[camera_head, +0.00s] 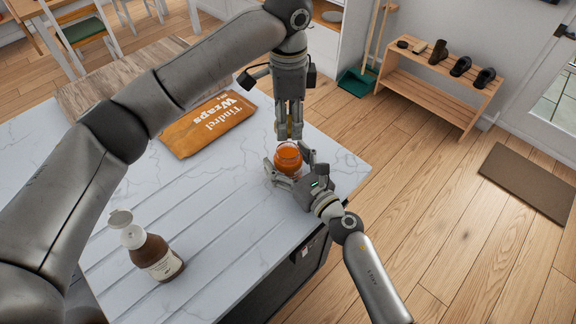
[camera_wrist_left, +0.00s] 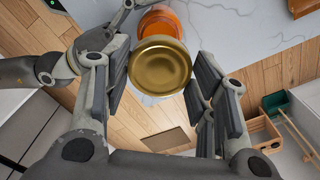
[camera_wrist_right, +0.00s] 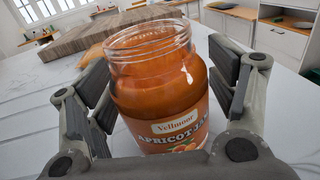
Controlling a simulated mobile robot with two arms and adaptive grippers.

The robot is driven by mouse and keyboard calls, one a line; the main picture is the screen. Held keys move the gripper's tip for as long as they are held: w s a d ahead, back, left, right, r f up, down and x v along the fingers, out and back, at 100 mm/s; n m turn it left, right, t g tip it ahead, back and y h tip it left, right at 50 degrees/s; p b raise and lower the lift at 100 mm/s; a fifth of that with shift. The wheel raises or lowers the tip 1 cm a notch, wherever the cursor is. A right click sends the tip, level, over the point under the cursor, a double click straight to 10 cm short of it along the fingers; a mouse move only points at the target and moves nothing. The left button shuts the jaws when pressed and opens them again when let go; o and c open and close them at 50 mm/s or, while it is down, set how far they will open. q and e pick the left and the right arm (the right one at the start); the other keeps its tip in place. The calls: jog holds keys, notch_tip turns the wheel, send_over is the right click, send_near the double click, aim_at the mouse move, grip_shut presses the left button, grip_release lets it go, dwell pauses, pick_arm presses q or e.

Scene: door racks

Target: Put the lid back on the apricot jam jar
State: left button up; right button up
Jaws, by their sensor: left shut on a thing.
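The apricot jam jar (camera_head: 288,160), glass with orange jam and a label, stands upright and open near the counter's edge. It also shows large in the right wrist view (camera_wrist_right: 160,95). My right gripper (camera_head: 294,172) has its fingers on both sides of the jar, low down; whether they press on it I cannot tell. My left gripper (camera_head: 289,134) points down above the jar, shut on the round gold lid (camera_wrist_left: 160,66). The lid is apart from the jar and mostly hidden by the fingers in the head view. The jar shows partly behind it in the left wrist view (camera_wrist_left: 158,20).
An orange Tindrel Wraps packet (camera_head: 208,122) lies behind on the white counter (camera_head: 215,205). A brown bottle (camera_head: 154,256) with a white open cap stands at the front left. A wooden board (camera_head: 120,75) lies at the back. A shoe rack (camera_head: 440,85) stands beyond.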

jog(key=c, duration=1.2)
pick_arm(q)
send_over(288, 144)
jog(key=s, duration=0.2)
jog(key=shift+s+f, duration=0.2)
jog(key=shift+f, duration=2.3)
pick_arm(e)
jog(key=shift+o, duration=0.2)
pick_arm(q)
jog(key=shift+f, duration=0.9)
jog(key=shift+f, duration=0.6)
